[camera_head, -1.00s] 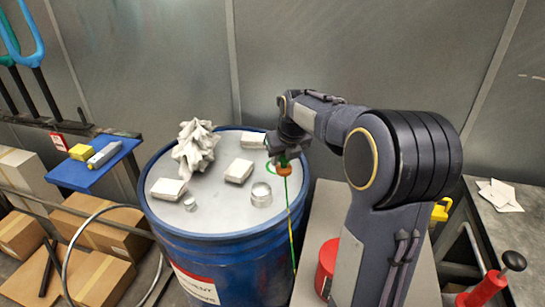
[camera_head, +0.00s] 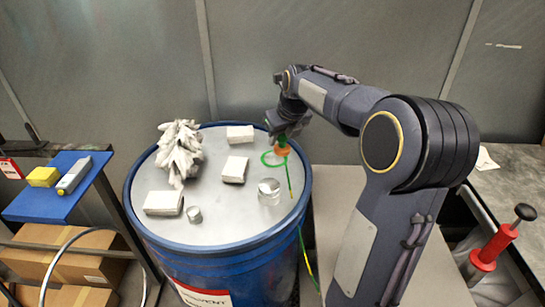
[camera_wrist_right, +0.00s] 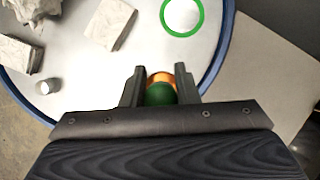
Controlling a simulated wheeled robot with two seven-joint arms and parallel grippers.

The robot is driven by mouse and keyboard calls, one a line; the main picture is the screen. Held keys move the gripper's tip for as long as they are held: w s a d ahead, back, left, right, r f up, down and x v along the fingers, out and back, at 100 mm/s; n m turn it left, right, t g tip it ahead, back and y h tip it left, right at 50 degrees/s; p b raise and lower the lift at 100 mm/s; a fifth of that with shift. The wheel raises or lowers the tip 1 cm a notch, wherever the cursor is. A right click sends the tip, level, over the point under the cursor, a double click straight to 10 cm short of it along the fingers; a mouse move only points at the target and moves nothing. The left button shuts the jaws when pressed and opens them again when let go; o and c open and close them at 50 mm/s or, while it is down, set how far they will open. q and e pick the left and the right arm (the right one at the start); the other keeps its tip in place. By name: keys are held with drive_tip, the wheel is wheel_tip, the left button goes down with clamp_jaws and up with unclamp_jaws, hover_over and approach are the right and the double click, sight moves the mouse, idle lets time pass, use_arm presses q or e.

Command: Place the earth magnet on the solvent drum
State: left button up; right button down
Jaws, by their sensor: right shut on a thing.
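The earth magnet (camera_head: 282,150), an orange and green piece, is between the fingers of my right gripper (camera_head: 284,139), which is shut on it. In the right wrist view the magnet (camera_wrist_right: 161,92) shows between the two fingers (camera_wrist_right: 160,90). A green-yellow cord hangs from near it. The solvent drum (camera_head: 215,222) is blue with a pale lid. The magnet is over the lid's right back part, beside a green ring (camera_head: 264,158) on the lid. The ring also shows ahead of the fingers in the wrist view (camera_wrist_right: 165,26). I cannot tell whether the magnet touches the lid. My left gripper is not in view.
White blocks (camera_head: 163,203), a crumpled pale bundle (camera_head: 179,155), a small cylinder (camera_head: 194,215) and a metal tin (camera_head: 269,192) stand on the lid. A blue shelf (camera_head: 45,203) is at the left.

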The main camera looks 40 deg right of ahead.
drive_tip(key=w+d+f, duration=0.2)
drive_tip(key=w+f, duration=0.1)
drive_tip(key=w+d+f+p, duration=0.1)
drive_tip(key=w+d+f, duration=0.1)
drive_tip(key=w+f, duration=0.1)
drive_tip(key=w+d+f+p, duration=0.1)
drive_tip(key=w+d+f, duration=0.1)
drive_tip(key=w, duration=0.3)
drive_tip(key=shift+w+d+f, duration=0.1)
drive_tip(key=shift+d+f, duration=0.2)
drive_tip(key=shift+f, duration=0.2)
drive_tip(key=shift+w+d+f+p, duration=0.1)
drive_tip(key=shift+w+f+p, duration=0.2)
drive_tip(key=shift+f, duration=0.2)
wheel_tip(320, 180, down, 3)
drive_tip(key=shift+r, duration=0.1)
drive_tip(key=shift+s, duration=0.1)
drive_tip(key=shift+f, duration=0.25)
drive_tip(key=c, duration=1.1)
unclamp_jaws()
